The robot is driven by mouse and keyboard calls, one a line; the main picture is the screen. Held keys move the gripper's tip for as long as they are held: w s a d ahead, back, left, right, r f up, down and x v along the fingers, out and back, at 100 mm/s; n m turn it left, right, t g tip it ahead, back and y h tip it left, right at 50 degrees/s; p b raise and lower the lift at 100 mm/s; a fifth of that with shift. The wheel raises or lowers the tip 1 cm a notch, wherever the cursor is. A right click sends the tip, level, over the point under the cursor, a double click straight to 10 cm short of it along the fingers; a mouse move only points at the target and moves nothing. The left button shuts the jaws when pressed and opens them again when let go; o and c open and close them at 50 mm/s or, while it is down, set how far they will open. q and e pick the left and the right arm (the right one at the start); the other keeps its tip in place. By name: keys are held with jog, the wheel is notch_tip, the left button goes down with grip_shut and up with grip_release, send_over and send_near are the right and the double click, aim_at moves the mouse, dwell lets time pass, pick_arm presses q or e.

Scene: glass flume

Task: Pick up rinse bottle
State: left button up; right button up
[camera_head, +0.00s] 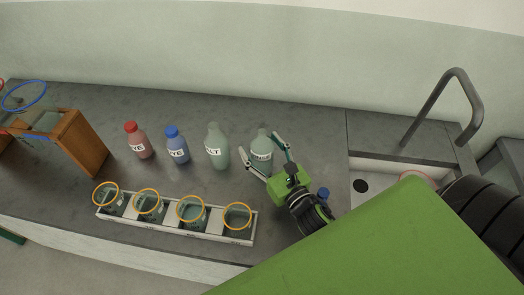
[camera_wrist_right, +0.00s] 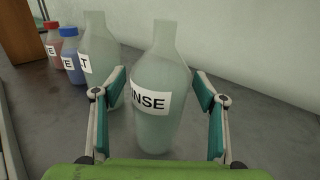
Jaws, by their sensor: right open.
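The rinse bottle (camera_head: 261,143) is a pale translucent green bottle standing upright on the grey counter, at the right end of a row of bottles. In the right wrist view the rinse bottle (camera_wrist_right: 158,85) shows a white label with "NSE" readable. My right gripper (camera_head: 262,155) is open, with its fingers on either side of the bottle in the head view. In the wrist view the right gripper's fingers (camera_wrist_right: 160,90) stand apart with the bottle between and beyond them, and gaps show at both sides. My left gripper is not in view.
The salt bottle (camera_head: 217,146) stands close on the left, then a blue-capped bottle (camera_head: 177,145) and a red-capped bottle (camera_head: 139,140). A rack (camera_head: 177,227) with several orange-ringed beakers lies in front. A sink (camera_head: 392,178) with a tap (camera_head: 452,90) is at right. A wooden frame (camera_head: 85,143) stands left.

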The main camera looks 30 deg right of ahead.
jog(key=c, duration=1.2)
jog(key=shift+r, duration=0.1)
jog(key=shift+c, duration=0.2)
